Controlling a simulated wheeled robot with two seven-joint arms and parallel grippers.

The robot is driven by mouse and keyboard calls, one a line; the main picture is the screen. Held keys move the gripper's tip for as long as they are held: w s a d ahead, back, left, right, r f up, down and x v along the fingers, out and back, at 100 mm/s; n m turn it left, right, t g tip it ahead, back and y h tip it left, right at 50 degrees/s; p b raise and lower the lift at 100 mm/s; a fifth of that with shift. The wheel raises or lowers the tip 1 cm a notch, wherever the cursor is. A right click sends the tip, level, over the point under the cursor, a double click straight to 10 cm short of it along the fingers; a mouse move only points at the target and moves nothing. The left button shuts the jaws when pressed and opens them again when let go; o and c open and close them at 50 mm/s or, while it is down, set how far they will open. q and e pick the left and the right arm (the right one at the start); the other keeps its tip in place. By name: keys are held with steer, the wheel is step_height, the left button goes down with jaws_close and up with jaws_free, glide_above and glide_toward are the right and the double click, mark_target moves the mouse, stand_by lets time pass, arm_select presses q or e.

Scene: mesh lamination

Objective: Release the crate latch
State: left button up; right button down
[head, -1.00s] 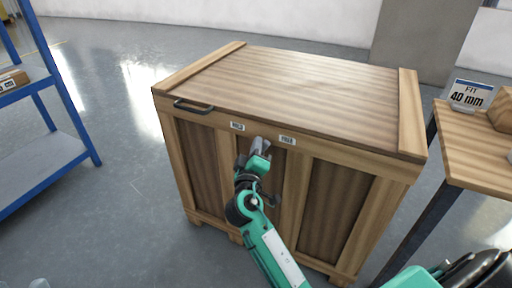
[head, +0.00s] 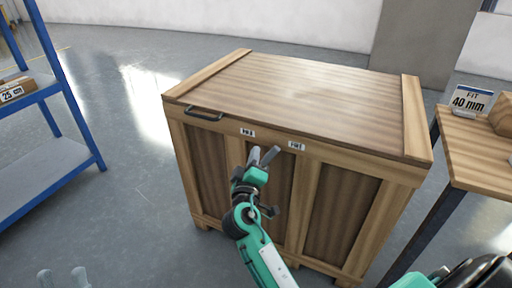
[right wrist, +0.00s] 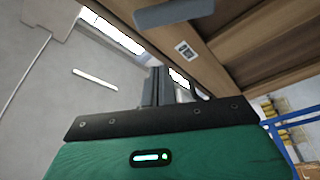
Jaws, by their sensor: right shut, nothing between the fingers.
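The wooden crate (head: 300,95) stands on the floor with its lid down. A dark bar handle (head: 204,113) is on its front upper edge at the left. Two small white labels (head: 247,132) are on the front rail; I cannot tell which fitting is the latch. My right gripper (head: 263,156) is shut and empty, in front of the crate just below the labels. In the right wrist view, its fingers (right wrist: 158,84) point toward the crate's edge, with a label (right wrist: 186,50) and a grey bar near. My left gripper (head: 62,279) is open and empty at the bottom left.
A blue shelf rack (head: 62,105) with a box (head: 15,92) stands at the left. A wooden table (head: 470,148) with a "40 mm" sign (head: 470,101) is at the right. The floor between rack and crate is clear.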

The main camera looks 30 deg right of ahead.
steer(key=v, duration=0.5)
steer(key=shift+a, duration=0.1)
stand_by(0.3)
